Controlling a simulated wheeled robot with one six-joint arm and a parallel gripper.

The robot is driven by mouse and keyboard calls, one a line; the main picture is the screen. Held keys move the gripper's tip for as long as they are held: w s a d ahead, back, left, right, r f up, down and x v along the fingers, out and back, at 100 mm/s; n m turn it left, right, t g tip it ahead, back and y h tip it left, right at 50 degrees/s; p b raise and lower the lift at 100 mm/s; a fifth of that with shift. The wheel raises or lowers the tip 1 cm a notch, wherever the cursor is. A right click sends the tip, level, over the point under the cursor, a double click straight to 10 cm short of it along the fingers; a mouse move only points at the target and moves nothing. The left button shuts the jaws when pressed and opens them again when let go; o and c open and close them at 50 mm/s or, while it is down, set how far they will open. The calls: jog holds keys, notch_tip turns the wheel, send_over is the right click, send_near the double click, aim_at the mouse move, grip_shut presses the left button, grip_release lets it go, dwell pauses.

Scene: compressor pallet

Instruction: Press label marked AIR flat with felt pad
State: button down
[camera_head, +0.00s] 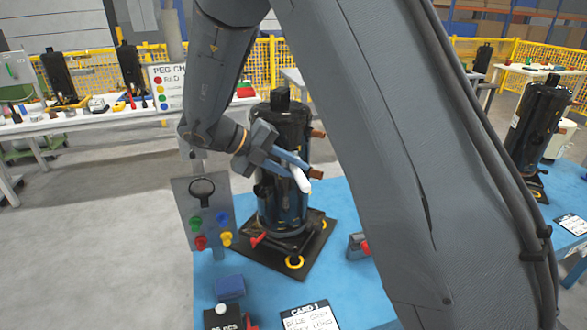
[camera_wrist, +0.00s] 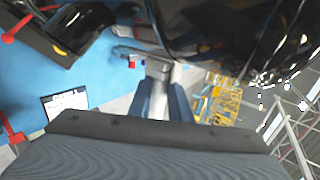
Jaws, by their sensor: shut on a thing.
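My gripper (camera_head: 303,173) has blue fingers and is at the front of the upper body of a black compressor (camera_head: 283,208). It is shut on a small white piece (camera_head: 302,184), whose end points down toward the compressor's side; I cannot tell whether this is the felt pad. In the wrist view the gripper (camera_wrist: 165,85) shows with a pale piece (camera_wrist: 158,72) between its fingers, close to the dark shiny compressor (camera_wrist: 230,30). I cannot tell whether the piece touches the compressor. No label reading AIR can be made out; that patch is hidden or too small.
The compressor stands on a dark base plate on a blue table (camera_head: 340,205). Copper stubs stick out at its right. A grey panel with coloured knobs (camera_head: 205,215) stands left. A blue block (camera_head: 229,288) and a white card (camera_head: 309,318) lie in front.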

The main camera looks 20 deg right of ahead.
aim_at(295, 174)
jog(key=shift+s+p, duration=0.95)
jog(key=shift+s, duration=0.75)
jog(key=shift+w, duration=0.1)
jog(key=shift+w+f+b, duration=0.3)
jog(key=shift+w+f, duration=0.1)
jog(key=shift+w, duration=0.2)
jog(key=shift+w+f+b, duration=0.25)
jog(key=shift+w+f, duration=0.1)
jog(key=shift+w, duration=0.2)
jog(key=shift+w, duration=0.5)
jog(key=shift+s, duration=0.1)
